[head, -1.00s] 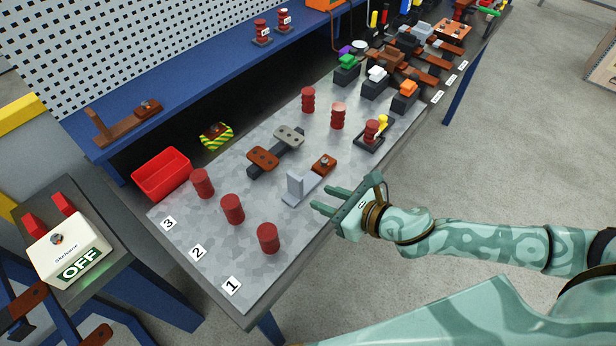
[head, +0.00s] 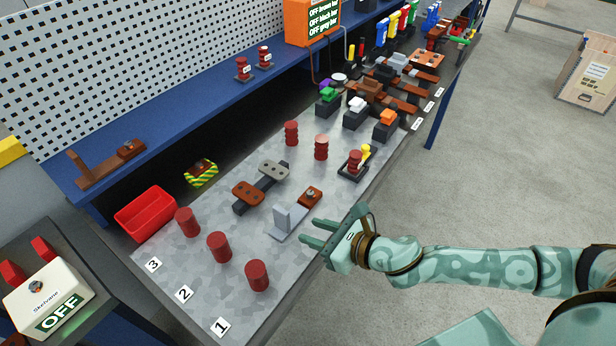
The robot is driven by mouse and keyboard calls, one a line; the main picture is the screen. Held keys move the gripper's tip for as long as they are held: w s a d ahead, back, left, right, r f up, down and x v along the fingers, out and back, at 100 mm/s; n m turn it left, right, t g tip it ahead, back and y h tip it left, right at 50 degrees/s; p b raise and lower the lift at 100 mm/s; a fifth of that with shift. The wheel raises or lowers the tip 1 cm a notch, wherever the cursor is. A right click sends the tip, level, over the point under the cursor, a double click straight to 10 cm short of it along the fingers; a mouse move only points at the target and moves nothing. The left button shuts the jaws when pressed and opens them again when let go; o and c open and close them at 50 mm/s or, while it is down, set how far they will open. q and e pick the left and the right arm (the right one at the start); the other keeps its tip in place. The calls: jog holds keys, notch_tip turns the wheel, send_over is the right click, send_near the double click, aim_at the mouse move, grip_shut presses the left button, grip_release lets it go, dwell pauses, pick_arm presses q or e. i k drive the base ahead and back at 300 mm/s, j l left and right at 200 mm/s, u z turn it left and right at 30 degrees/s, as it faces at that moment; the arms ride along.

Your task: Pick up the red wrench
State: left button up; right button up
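No red wrench can be made out for certain. A small red upright item (head: 403,20) stands among coloured items at the far back of the bench; it is too small to tell whether it is a wrench. My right gripper (head: 311,232) is at the bench's front edge, its two fingers apart and pointing left, with nothing between them. A grey L-shaped bracket (head: 287,220) lies just beyond its fingertips. My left gripper is not in view.
Red cylinders (head: 219,247) stand near labels 1 to 3. A red bin (head: 145,214) is at the left. Switches with coloured tops (head: 355,112) crowd the bench farther back. An orange display box (head: 312,20) is on the blue shelf.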

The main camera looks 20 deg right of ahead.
aim_at(402, 22)
jog(key=z, duration=1.25)
